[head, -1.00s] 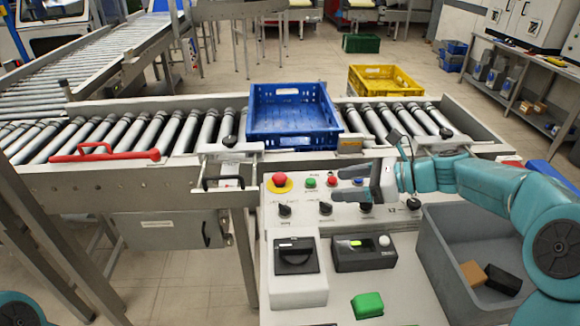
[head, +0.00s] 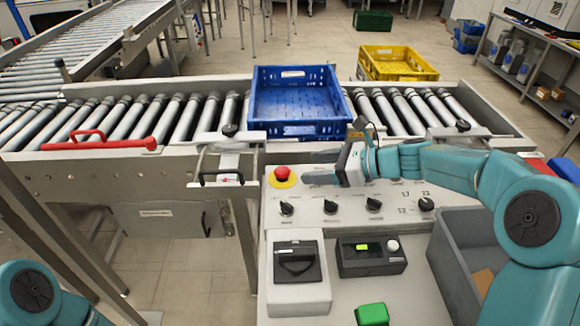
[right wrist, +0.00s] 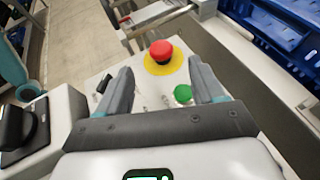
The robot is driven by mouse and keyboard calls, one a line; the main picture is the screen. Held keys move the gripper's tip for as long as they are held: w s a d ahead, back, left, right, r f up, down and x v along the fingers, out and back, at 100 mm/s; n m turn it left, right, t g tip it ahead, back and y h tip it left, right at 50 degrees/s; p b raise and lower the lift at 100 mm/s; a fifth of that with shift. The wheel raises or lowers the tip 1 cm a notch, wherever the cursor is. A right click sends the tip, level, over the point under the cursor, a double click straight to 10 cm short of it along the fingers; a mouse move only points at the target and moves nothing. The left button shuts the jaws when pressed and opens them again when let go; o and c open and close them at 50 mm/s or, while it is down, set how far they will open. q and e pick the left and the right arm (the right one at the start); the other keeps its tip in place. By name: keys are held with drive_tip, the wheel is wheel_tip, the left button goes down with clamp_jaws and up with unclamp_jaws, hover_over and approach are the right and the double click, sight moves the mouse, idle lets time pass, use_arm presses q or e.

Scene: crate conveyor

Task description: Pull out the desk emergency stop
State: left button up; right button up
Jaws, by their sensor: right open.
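The desk emergency stop (head: 282,173) is a red mushroom button on a yellow disc at the back left of the control desk (head: 300,209). My right gripper (head: 306,168) is open, just to the right of the button and apart from it. In the right wrist view the red button (right wrist: 161,51) stands ahead, beyond and between the two open fingertips (right wrist: 163,76). A green button (right wrist: 183,93) lies between the fingers in that view. My right gripper hides part of the desk's button row in the head view. My left gripper is out of the head view; only part of that arm shows.
A blue crate (head: 337,128) sits on the roller conveyor (head: 180,117) behind the desk. A red handle (head: 100,144) lies along the conveyor's front rail. Black knobs (head: 330,207) and a rotary switch box (head: 297,297) stand in front of the button. A grey bin (head: 447,248) is at right.

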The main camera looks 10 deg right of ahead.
sight(289, 174)
drive_tip(key=x, duration=0.7)
drive_tip(key=shift+w+a, duration=0.15)
drive_tip(key=shift+a, duration=0.1)
drive_tip(key=shift+f, duration=0.1)
clamp_jaws()
drive_tip(key=shift+w+r+p, duration=0.1)
drive_tip(key=shift+r+p, duration=0.75)
drive_tip(key=shift+p, duration=0.1)
drive_tip(key=shift+f, duration=0.1)
unclamp_jaws()
